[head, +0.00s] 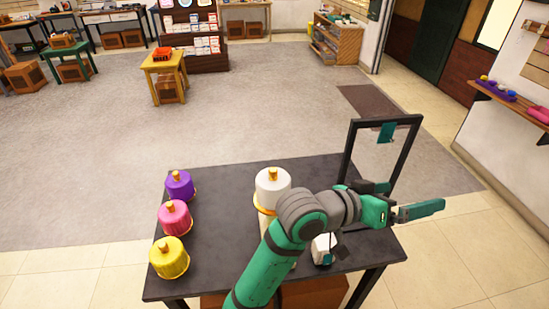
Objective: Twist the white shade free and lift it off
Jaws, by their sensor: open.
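The white shade (272,184) has a gold knob on top and a gold rim, and sits upright at the middle of the dark table. A pale part shows below its rim, but my arm covers most of what is under it. My gripper (420,210) is to the right of the shade, apart from it, out by the table's right side and pointing right. It is open, and nothing shows in it; one long teal finger is plain, the other is hard to make out.
Purple (180,186), pink (175,218) and yellow (170,258) shades stand along the table's left side. A black upright frame (348,152) stands at the right, close behind my gripper. A small white object (322,250) is partly hidden by my arm. The table between the coloured shades and white shade is clear.

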